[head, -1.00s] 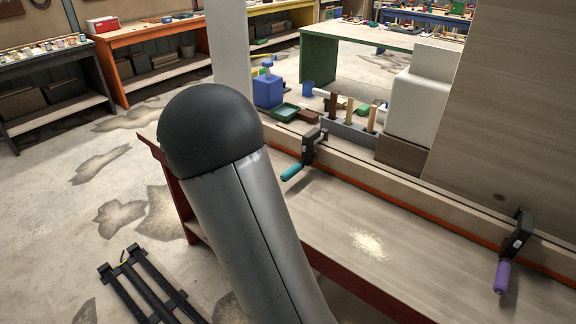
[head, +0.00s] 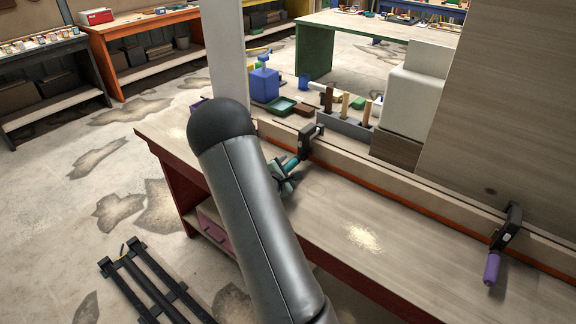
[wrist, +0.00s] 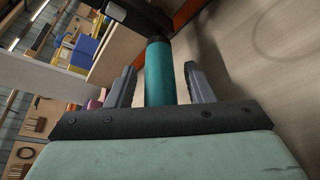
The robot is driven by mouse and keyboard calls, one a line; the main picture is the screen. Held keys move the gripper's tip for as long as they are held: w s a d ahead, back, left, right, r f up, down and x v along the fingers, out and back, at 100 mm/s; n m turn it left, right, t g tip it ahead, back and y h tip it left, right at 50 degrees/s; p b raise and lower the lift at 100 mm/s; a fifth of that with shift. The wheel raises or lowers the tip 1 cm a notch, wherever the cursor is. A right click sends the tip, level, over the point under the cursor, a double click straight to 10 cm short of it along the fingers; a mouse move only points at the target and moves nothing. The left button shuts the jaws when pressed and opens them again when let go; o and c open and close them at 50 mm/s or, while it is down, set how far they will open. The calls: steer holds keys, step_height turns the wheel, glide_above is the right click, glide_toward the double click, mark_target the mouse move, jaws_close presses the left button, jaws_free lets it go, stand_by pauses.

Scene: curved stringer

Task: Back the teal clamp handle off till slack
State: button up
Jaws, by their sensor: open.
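The teal clamp handle (wrist: 160,75) stands between the two fingers of my gripper (wrist: 160,85) in the wrist view. The fingers are open, with a gap visible on each side of the handle. In the head view the teal handle (head: 291,164) shows only in part, at the left end of the bench, and my gripper (head: 284,176) is around its lower end, partly hidden behind my arm. The handle's black clamp (head: 310,141) grips the curved wooden stringer (head: 350,167) with its orange lower strip.
A second clamp with a purple handle (head: 492,268) sits on the stringer at the right. A grey tool holder (head: 345,127) stands behind the stringer.

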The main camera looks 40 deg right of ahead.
steer(key=shift+w+d+f, duration=0.1)
steer(key=shift+w+d, duration=0.1)
steer(key=shift+d, duration=0.2)
steer(key=c, duration=1)
